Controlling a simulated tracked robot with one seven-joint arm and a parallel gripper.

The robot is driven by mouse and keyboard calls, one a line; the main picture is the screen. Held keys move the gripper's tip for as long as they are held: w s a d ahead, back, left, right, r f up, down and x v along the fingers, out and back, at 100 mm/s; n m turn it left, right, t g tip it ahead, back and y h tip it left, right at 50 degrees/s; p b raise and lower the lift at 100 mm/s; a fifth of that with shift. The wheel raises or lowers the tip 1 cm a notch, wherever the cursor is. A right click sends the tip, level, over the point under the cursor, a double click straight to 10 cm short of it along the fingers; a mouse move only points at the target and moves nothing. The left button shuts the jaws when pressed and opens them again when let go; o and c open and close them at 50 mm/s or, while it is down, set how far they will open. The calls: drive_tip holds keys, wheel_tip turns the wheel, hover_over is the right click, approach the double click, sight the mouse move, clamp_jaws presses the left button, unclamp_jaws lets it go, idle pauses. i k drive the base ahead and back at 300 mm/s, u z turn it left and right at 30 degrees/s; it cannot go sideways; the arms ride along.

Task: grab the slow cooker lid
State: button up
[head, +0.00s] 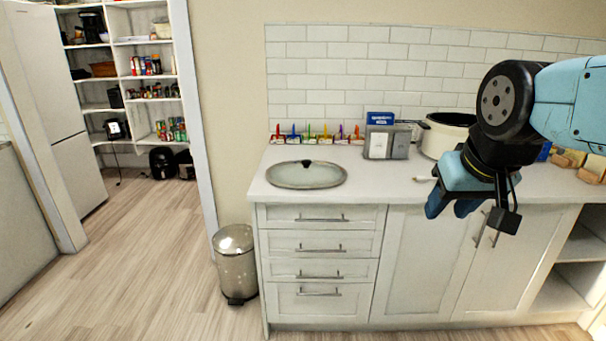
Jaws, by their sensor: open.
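The slow cooker lid (324,176) is an oval, see-through lid with a pale rim and a small dark knob in its middle. It lies flat on the left part of the white counter. My gripper (452,211) hangs at the right, in front of the counter's front edge in the picture, well apart from the lid. Its blue fingers point downward and it is open, with nothing seen between them. The white slow cooker pot (441,139) stands without a lid at the back of the counter, partly hidden behind my arm.
The white counter (385,179) is clear between the lid and my gripper. Behind the lid stand a row of colourful small items (316,134) and a grey box (387,142). A metal bin (234,262) stands on the floor left of the drawers. Pantry shelves (134,80) are at the far left.

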sight(306, 173)
drive_tip(key=i, duration=1)
